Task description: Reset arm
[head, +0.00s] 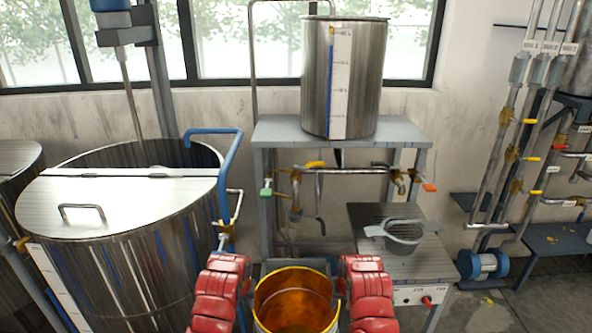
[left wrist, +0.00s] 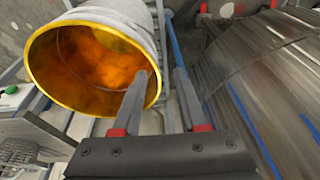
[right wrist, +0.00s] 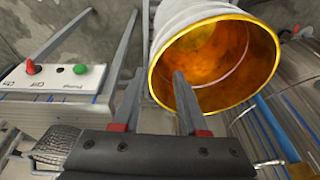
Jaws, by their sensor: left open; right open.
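A bucket with a yellow rim and orange-brown inside (head: 296,302) stands between my two red arms in the head view. My left gripper (head: 248,284) is at its left side and my right gripper (head: 339,286) at its right side. In the left wrist view, the open left jaws (left wrist: 160,76) have one finger over the bucket's mouth and one outside its wall. In the right wrist view, the open right jaws (right wrist: 158,76) straddle the rim in the same way. I cannot tell whether any finger touches the bucket.
A large lidded steel vat (head: 110,215) with a blue pipe stands close on the left. Ahead, a grey stand (head: 275,130) carries a steel tank (head: 345,80) above valves. A low table (head: 420,262) with a strainer (head: 404,232) and control box stands right.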

